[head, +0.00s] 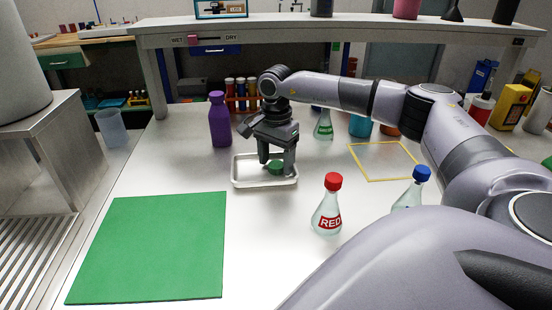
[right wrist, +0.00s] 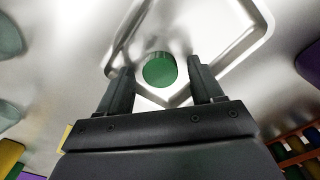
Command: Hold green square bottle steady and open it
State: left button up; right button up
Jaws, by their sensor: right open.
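A clear conical flask with a green label (head: 323,130) stands upright at the back of the bench; its top is hidden behind my right arm. A round green cap (head: 276,167) lies in a shallow white metal tray (head: 264,184). My right gripper (head: 277,163) points down over the tray with its fingers open on either side of the cap. In the right wrist view the cap (right wrist: 159,70) sits between the two fingertips (right wrist: 160,78), with a gap to each. My left gripper is not in view.
A red-capped flask (head: 327,213) and a blue-capped flask (head: 409,195) stand right of the tray. A purple bottle (head: 219,122) is left behind it. A green mat (head: 150,247) and a yellow square outline (head: 383,179) are bare.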

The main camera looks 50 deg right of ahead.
aim_at(276, 165)
notch_tip(276, 165, up, 12)
jog(key=p, duration=0.1)
jog(key=shift+f, duration=0.15)
